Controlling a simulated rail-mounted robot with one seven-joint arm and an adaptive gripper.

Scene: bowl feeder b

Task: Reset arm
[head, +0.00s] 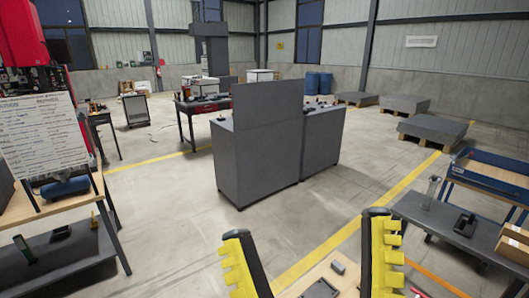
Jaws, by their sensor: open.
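My gripper (308,228) shows at the bottom of the head view. Its two black fingers with yellow ridged pads stand wide apart, and nothing is between the tips. The rest of my arm is out of view. Beyond and below the fingers is the corner of a light wooden surface (350,283), with a small grey block (338,267) and a dark grey part (320,288) on it.
A grey cabinet with a tall panel (263,125) stands mid-floor. A grey bench (412,208) with a blue cart (490,172) behind it is at right. A wooden table (75,200) with a whiteboard (38,130) is at left. Open floor (170,210) lies between.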

